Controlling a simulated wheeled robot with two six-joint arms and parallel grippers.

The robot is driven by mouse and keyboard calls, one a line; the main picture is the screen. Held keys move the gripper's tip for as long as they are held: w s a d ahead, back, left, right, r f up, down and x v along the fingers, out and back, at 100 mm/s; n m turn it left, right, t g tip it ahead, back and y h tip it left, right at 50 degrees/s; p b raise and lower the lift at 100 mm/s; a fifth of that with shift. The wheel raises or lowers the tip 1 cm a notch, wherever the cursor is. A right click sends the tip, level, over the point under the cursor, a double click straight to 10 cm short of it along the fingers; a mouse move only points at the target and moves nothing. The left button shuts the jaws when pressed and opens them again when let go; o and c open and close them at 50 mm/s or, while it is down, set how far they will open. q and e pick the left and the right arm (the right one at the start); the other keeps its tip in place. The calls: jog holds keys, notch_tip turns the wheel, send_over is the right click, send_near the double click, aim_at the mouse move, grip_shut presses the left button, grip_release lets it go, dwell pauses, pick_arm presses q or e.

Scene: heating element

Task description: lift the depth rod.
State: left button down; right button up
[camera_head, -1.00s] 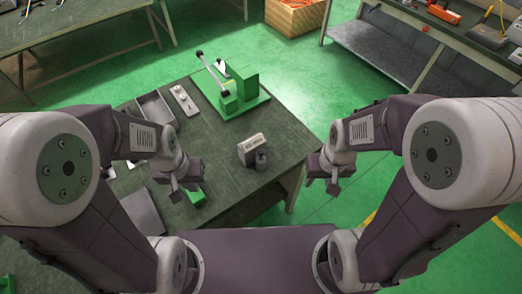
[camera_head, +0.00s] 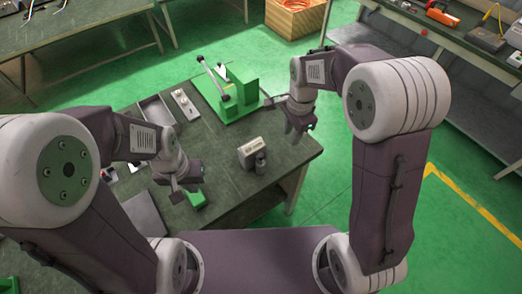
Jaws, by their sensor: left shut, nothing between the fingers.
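The green fixture (camera_head: 240,96) stands at the back of the dark table. A pale rod with dark ends (camera_head: 212,77) leans along its left side; I cannot tell for sure whether it is the depth rod. My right gripper (camera_head: 297,128) hangs over the table's right side, right of and nearer than the fixture, apart from it. Its fingers are too small to tell open from shut. My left gripper (camera_head: 184,190) is shut and empty, low over the front left of the table, beside a small green block (camera_head: 197,200).
A grey box-shaped device with a dark round part (camera_head: 252,154) stands mid-table. A grey tray (camera_head: 155,109) and a plate with knobs (camera_head: 184,104) lie left of the fixture. Workbenches and a wooden crate (camera_head: 293,17) stand behind. The table (camera_head: 225,185) is bare around the grey device.

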jog(key=w+a, duration=0.3)
jog(key=a, duration=0.2)
jog(key=n+g+p, duration=0.1)
jog(key=n+p, duration=0.1)
send_near(260, 155)
notch_tip(260, 155, down, 8)
jog(key=shift+w+f+p, duration=0.1)
jog(key=shift+p, duration=0.75)
jog(key=shift+f, duration=0.3)
jog(key=shift+c, duration=0.3)
grip_shut()
